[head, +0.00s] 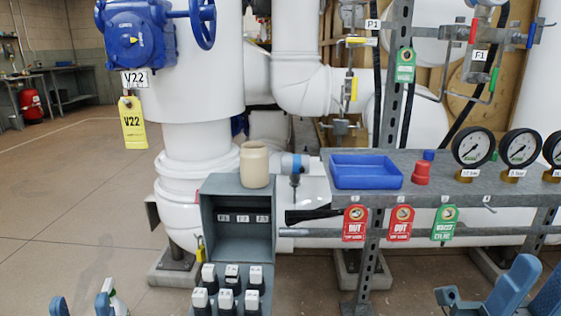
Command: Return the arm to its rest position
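My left gripper (81,306) shows at the bottom left edge. Its two blue fingertips stand apart with bare floor visible between them, so it looks open and empty. Blue parts of my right arm (513,288) show at the bottom right corner, in front of the bench's legs.
A grey bench (300,162) bears a blue tray (366,184), a red cap-like piece (421,173) and gauges (472,147). A grey box (207,222) carries a beige cup (254,164). Floor at left is clear.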

